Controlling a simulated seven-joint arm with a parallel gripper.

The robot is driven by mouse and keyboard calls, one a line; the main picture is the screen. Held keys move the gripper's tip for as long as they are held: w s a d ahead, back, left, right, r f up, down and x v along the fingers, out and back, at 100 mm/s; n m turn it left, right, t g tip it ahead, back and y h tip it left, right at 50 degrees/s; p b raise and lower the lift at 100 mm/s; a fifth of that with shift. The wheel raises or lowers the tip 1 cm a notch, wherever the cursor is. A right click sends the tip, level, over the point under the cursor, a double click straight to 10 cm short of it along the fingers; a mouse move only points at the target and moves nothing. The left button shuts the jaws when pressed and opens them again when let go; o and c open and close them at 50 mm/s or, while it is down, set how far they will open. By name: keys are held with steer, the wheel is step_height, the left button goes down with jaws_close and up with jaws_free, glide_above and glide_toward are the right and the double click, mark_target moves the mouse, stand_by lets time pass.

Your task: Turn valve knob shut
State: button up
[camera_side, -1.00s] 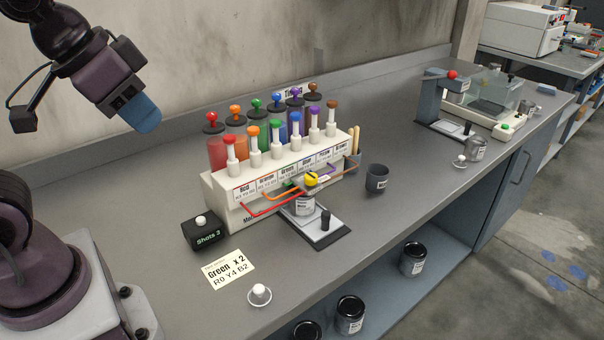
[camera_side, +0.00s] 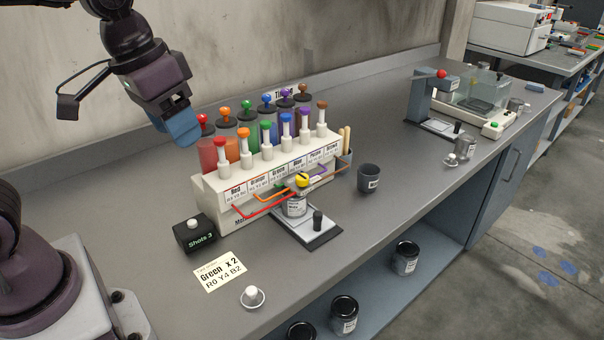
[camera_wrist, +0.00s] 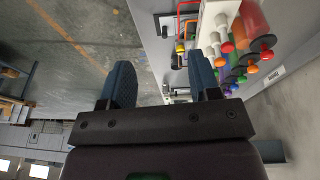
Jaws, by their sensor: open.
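A yellow knob (camera_side: 302,180) with a dark mark on top sits where several coloured tubes meet, in front of the white dispenser rack (camera_side: 222,205). Which way the mark points is too small to tell. A small labelled can (camera_side: 296,208) stands below it on a flat plate. My gripper (camera_side: 183,130) has blue fingers and hangs above and behind the rack's left end, well apart from the knob. In the wrist view the fingers (camera_wrist: 161,85) are spread with nothing between them, and the small yellow knob (camera_wrist: 180,48) shows beyond them, near the right finger.
Several coloured plungers (camera_side: 265,128) stand up along the rack. A black "Shots 3" box (camera_side: 195,237), a paper card (camera_side: 220,271), a white-topped button (camera_side: 252,296) and a dark cup (camera_side: 369,178) are on the bench. A press-like stand (camera_side: 430,103) is farther right.

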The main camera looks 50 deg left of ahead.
steer(key=w+a+f+n+g, duration=0.1)
steer(key=w+f+n+g, duration=0.2)
steer(key=w, duration=0.6)
steer(key=n, duration=1.4)
glide_toward(302, 176)
steer(key=shift+y, duration=0.3)
steer(key=f, duration=0.9)
steer(key=shift+d+f, duration=0.2)
steer(key=shift+d, duration=0.05)
steer(key=shift+c, duration=0.3)
steer(key=c, duration=0.9)
